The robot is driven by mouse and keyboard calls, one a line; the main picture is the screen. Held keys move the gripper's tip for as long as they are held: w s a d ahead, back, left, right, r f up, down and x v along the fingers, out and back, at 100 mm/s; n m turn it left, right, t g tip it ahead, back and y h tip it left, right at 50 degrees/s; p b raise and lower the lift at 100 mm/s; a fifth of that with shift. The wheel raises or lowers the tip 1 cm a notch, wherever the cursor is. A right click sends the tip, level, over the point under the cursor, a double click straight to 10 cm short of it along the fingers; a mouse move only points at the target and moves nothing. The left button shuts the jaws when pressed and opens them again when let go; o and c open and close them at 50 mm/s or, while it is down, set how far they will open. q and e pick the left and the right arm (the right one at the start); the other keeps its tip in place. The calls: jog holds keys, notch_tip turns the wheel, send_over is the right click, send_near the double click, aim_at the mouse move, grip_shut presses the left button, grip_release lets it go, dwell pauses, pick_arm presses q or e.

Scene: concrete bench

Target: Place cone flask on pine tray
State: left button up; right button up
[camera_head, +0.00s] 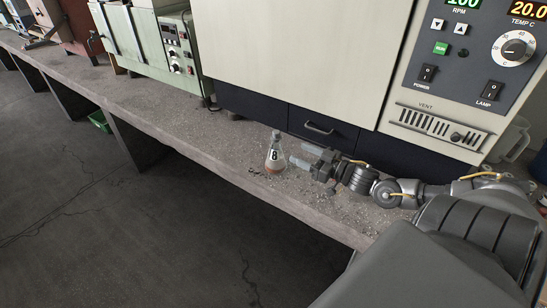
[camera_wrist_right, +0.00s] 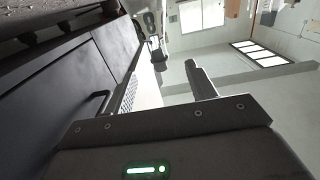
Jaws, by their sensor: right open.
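The cone flask (camera_head: 274,156) stands upright on the bench in the head view. It is clear glass with a black number on a pale label and a reddish-brown layer at the bottom. My right gripper (camera_head: 297,155) is just right of the flask, open and empty, with its fingers pointing at it. A gap appears to remain between fingertips and glass. I see no pine tray in either view. My left gripper is not in view.
The concrete bench (camera_head: 150,110) runs to the upper left, mostly clear left of the flask. A large cream cabinet (camera_head: 300,60) with a dark base and drawer handle (camera_head: 319,128) stands close behind. A green device (camera_head: 150,40) stands farther left. The bench's front edge is near the flask.

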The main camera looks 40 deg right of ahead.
aim_at(280, 143)
jog(key=x, duration=0.5)
jog(key=shift+w+a, duration=0.2)
jog(key=shift+w, duration=0.1)
jog(key=shift+d+x, duration=0.2)
jog(key=shift+x, duration=1.1)
jog(key=shift+d+x, duration=0.2)
jog(key=shift+x, duration=1.1)
jog(key=shift+w+r, duration=0.1)
grip_shut()
